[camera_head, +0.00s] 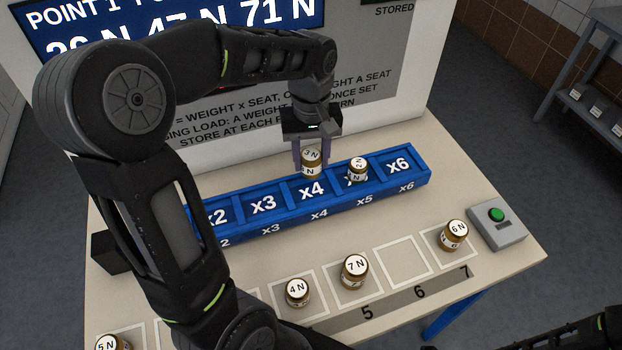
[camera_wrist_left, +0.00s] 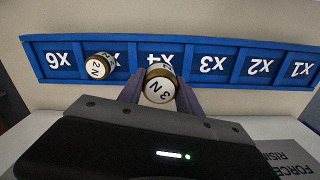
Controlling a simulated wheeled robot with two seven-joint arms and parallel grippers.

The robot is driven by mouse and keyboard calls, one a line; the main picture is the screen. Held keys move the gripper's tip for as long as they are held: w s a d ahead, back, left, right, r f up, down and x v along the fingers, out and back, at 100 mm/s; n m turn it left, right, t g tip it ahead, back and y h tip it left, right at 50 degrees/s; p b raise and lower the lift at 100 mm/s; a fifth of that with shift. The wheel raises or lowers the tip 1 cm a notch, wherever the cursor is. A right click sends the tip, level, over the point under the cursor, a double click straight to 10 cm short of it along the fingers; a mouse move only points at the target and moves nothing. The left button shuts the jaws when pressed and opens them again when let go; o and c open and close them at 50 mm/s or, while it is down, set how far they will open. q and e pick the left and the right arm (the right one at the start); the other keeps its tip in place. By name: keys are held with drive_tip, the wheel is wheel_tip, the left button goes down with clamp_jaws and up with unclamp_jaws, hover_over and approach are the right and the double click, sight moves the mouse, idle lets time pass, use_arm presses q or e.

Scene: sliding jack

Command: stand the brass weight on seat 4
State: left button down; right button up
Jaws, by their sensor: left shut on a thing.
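The brass weight (camera_head: 311,164) labelled 3 N is between the fingers of my left gripper (camera_head: 310,160), which is shut on it. It also shows in the left wrist view (camera_wrist_left: 159,86). It is upright or nearly so, at the x4 seat (camera_head: 311,190) of the blue rack (camera_head: 340,206). I cannot tell whether its base touches the seat. Another brass weight (camera_head: 357,169) labelled 2 N stands in the x5 seat. My right gripper is not in view; only a dark part shows at the bottom right corner.
More brass weights stand on marked squares in front: 4 N (camera_head: 297,292), 7 N (camera_head: 355,270), 6 N (camera_head: 453,235) and 5 N (camera_head: 112,342). The square above number 6 (camera_head: 403,262) is empty. A box with a green button (camera_head: 496,215) is at the right. A printed panel (camera_head: 390,100) rises behind the rack.

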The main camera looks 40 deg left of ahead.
sight(311, 154)
use_arm(q)
drive_tip(key=shift+f, duration=1.3)
drive_tip(key=shift+f, duration=0.1)
drive_tip(key=shift+f, duration=1.8)
drive_tip(key=shift+f, duration=0.15)
drive_tip(key=c, duration=0.8)
unclamp_jaws()
wheel_tip(311, 154, up, 12)
drive_tip(key=shift+r, duration=0.2)
